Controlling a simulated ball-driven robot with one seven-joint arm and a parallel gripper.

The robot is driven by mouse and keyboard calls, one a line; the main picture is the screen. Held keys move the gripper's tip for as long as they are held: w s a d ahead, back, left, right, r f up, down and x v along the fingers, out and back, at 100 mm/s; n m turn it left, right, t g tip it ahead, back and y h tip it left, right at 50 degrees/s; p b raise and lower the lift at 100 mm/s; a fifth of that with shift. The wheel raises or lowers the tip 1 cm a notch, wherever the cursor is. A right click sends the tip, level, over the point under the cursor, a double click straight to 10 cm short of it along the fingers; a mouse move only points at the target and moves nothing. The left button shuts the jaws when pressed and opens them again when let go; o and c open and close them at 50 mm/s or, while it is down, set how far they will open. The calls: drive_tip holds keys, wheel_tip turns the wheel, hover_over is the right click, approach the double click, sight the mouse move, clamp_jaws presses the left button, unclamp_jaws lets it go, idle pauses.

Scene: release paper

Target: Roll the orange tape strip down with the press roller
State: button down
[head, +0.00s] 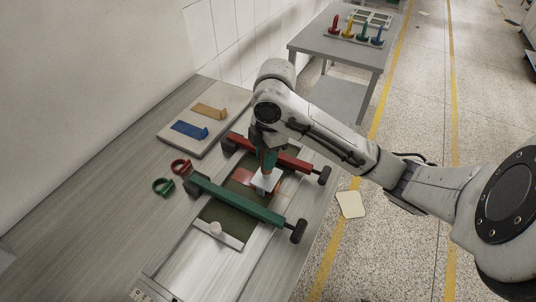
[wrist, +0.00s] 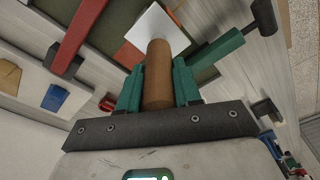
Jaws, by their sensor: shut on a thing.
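My gripper (head: 268,158) is shut on the brown wooden handle of the press roller (wrist: 158,75), with green fingers on either side of it in the wrist view. The roller's white end (head: 265,180) points down over the dark green mat, between a red bar and a green bar. Orange-red material (head: 243,176), apparently the orange tape strip, shows beside and partly behind the white end. It also shows in the wrist view (wrist: 128,53). I cannot tell whether the roller touches it.
The red bar (head: 285,157) and green bar (head: 236,201) with black end knobs flank the roller. Red (head: 181,168) and green (head: 163,186) ring pieces lie left. A board (head: 180,145) holds blue and tan pieces. A pale sheet (head: 351,204) lies on the floor.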

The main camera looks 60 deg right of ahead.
drive_tip(key=shift+w, duration=1.15)
drive_tip(key=shift+w+a+f+p, duration=0.15)
drive_tip(key=shift+w+p, duration=0.25)
drive_tip(key=shift+w, duration=2.55)
drive_tip(key=shift+w+p, duration=0.15)
drive_tip(key=shift+p, duration=0.15)
drive_tip(key=shift+w+r, duration=0.2)
drive_tip(key=shift+w, duration=0.6)
